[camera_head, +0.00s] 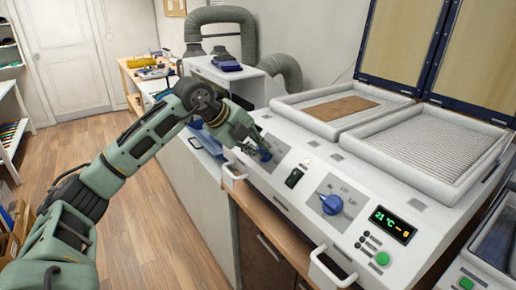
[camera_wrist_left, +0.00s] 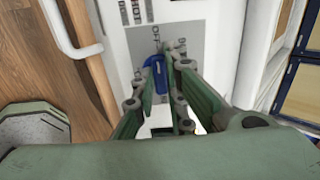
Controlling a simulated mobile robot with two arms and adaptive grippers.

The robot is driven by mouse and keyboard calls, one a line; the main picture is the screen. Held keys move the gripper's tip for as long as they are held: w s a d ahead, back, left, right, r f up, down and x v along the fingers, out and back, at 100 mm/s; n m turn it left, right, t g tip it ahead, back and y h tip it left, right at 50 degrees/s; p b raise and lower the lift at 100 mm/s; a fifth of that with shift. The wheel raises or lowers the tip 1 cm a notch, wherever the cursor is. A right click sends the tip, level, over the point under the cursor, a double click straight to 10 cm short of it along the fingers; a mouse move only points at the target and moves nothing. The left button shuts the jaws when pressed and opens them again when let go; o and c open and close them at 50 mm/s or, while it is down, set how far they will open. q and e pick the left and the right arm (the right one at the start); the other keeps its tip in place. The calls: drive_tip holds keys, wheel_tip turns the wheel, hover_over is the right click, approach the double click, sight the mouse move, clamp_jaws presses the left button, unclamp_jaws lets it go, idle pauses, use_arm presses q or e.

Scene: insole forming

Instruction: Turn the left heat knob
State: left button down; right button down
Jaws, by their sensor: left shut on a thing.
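The left heat knob (camera_head: 265,154) is blue and sits on a grey dial plate on the machine's sloped front panel. My left gripper (camera_head: 254,151) reaches it from the left, with its fingers shut on the knob. In the left wrist view the blue knob (camera_wrist_left: 155,72) shows between the fingers of the left gripper (camera_wrist_left: 163,62). The fingers hide part of the knob and some dial markings. A second blue knob (camera_head: 331,204) stands free on a dial to the right. My right gripper is not in view.
A black switch (camera_head: 294,177) lies between the dials. A display (camera_head: 392,225) and a green button (camera_head: 382,258) are at the right. White handles (camera_head: 232,177) stick out from the front edge. Two trays lie behind, one with a brown sheet (camera_head: 341,107). The wooden floor at left is clear.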

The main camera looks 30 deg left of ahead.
use_arm(q)
drive_tip(key=shift+a+r, duration=0.1)
drive_tip(key=c, duration=1.8)
unclamp_jaws()
drive_tip(key=v, duration=1.2)
